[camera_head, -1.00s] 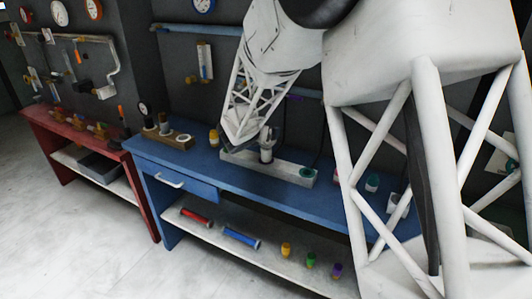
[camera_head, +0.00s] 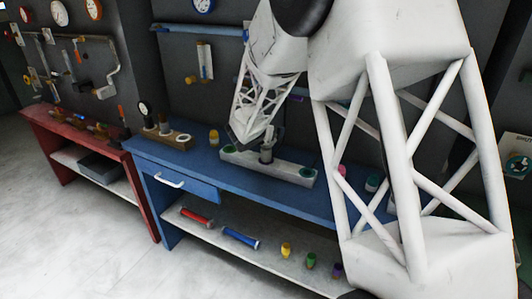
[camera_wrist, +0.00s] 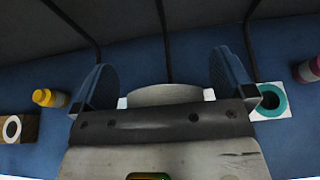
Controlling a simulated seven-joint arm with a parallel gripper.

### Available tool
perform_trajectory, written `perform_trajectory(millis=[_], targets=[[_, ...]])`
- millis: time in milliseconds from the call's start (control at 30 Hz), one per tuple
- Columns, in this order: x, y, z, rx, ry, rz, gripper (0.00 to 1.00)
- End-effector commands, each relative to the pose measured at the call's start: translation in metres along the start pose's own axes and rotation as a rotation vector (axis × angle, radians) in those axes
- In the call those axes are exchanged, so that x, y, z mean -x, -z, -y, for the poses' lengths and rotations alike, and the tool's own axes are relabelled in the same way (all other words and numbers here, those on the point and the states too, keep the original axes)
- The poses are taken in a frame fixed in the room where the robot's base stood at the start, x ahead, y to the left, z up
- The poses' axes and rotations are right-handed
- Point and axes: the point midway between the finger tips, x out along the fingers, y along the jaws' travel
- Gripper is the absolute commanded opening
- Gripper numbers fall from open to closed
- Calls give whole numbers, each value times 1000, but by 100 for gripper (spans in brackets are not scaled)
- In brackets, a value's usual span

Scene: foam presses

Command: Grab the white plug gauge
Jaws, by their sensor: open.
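A pale upright cylinder (camera_head: 266,156), which looks like the white plug gauge, stands at the middle of a long white block (camera_head: 290,172) on the blue bench in the head view. My gripper (camera_head: 267,141) is right above it and partly hides its top. In the wrist view my gripper (camera_wrist: 163,88) is open, with dark blue fingers apart on the left and right. A pale rounded shape (camera_wrist: 165,95) shows between them, its lower part hidden by my gripper's body. Whether the fingers flank the gauge or are still above it I cannot tell.
The white block has teal rings, one at its right end (camera_wrist: 270,101). A yellow-capped item (camera_head: 214,138) and a wooden rack (camera_head: 165,137) stand left on the blue bench (camera_head: 200,160). Red and blue cylinders lie on the lower shelf. A pink item (camera_wrist: 308,70) is far right.

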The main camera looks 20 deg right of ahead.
Motion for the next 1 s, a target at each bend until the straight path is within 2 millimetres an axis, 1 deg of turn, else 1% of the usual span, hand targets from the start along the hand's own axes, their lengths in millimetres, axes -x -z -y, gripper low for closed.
perform_trajectory(millis=[533, 567, 1000], targets=[[-1, 0, 0, -1, 0, 0, 100], [-1, 0, 0, 0, 0, 0, 98], [-1, 0, 0, -1, 0, 0, 31]])
